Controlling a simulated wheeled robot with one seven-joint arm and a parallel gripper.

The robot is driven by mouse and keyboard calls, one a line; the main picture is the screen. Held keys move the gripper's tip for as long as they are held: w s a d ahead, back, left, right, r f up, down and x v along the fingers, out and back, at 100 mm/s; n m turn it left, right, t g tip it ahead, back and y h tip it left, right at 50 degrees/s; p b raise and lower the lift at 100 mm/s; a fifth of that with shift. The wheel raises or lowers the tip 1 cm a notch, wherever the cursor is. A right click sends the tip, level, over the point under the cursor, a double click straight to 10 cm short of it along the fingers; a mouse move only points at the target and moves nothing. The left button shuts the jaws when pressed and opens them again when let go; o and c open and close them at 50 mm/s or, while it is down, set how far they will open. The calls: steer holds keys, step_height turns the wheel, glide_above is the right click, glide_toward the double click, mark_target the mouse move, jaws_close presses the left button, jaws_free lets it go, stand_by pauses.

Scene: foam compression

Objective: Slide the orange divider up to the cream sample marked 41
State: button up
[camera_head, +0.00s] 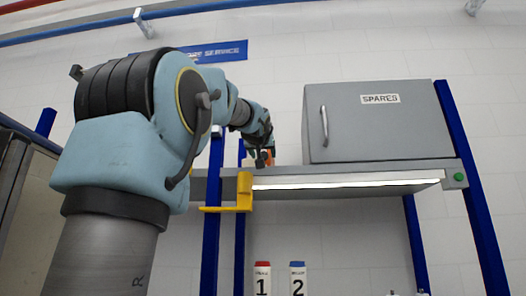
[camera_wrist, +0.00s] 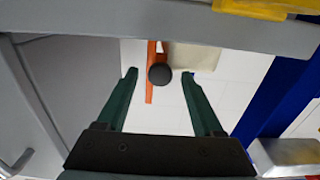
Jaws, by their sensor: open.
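The orange divider (camera_wrist: 150,92) shows in the wrist view as a narrow upright strip with a round black knob (camera_wrist: 160,75). A cream block (camera_wrist: 196,57) lies just right of the divider; no number can be read on it. A narrow gap seems to separate them, partly hidden by the knob. My gripper (camera_wrist: 160,73) is open, with one dark green finger on each side of the knob in the picture. I cannot tell whether either finger touches it. In the head view my gripper (camera_head: 263,158) is small at the shelf's left end, beside a bit of orange.
A grey SPARES cabinet (camera_head: 377,122) stands on the shelf (camera_head: 350,182) right of my gripper. A yellow bracket (camera_head: 244,190) is at the shelf's left end. Blue posts (camera_head: 212,215) stand close to my arm. Bottles marked 1 (camera_head: 262,282) and 2 (camera_head: 298,282) are below.

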jaws_close()
stand_by(0.6)
stand_by(0.9)
